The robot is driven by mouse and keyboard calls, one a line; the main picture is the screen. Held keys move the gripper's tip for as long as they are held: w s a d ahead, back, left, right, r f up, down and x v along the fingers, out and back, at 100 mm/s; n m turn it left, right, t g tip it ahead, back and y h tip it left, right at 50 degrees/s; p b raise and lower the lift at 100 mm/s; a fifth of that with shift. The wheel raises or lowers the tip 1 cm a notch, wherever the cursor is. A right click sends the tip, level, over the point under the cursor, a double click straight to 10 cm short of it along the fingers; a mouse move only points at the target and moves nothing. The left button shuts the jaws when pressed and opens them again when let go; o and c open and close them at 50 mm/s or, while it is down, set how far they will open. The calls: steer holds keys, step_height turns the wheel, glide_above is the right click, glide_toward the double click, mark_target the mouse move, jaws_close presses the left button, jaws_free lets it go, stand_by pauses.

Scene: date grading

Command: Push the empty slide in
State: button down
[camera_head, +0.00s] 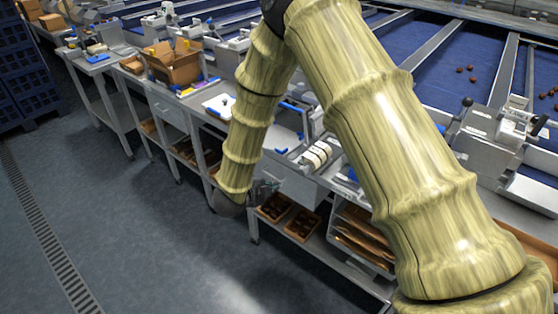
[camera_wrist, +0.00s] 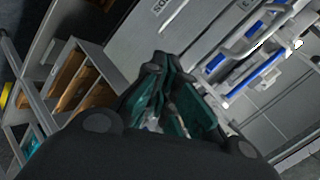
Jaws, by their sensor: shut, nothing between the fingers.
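A grey drawer-like slide (camera_head: 293,188) sits under the worktop just right of my gripper (camera_head: 264,190) in the head view. In the wrist view a grey panel with printed labels (camera_wrist: 130,38) lies just beyond my gripper (camera_wrist: 160,62), which has dark green fingers. The fingers are shut with nothing between them, and their tips are close to the panel; I cannot tell whether they touch it. The inside of the slide is not visible, and I cannot tell how far out it stands. My arm hides part of the bench above.
Open brown boxes (camera_head: 302,224) stand on the shelf below the bench, and a rack with brown trays (camera_head: 362,238) is to the right. White and blue tools (camera_head: 318,155) lie on the worktop. The floor (camera_head: 140,210) in front is clear.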

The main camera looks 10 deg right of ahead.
steer(key=w+a+r+m+h, duration=0.2)
steer(key=a+r+m, duration=0.2)
steer(key=r+m, duration=0.25)
steer(key=p, duration=0.5)
glide_toward(300, 146)
steer(key=shift+g, duration=0.4)
steer(key=a, duration=0.1)
steer(key=s+a+f, duration=0.1)
steer(key=s+a, duration=0.1)
steer(key=shift+f, duration=0.35)
steer(key=shift+w, duration=0.1)
steer(key=shift+b, duration=0.3)
steer(key=shift+w+d+f, duration=0.15)
steer(key=shift+w+d, duration=0.05)
steer(key=shift+d, duration=0.1)
steer(key=w+d+b, duration=0.1)
steer(key=w+d, duration=0.1)
steer(key=d, duration=0.1)
steer(key=w+d+b, duration=0.2)
steer(key=d, duration=0.1)
steer(key=w+d+b, duration=0.2)
steer(key=w+d, duration=0.1)
steer(key=shift+w, duration=0.1)
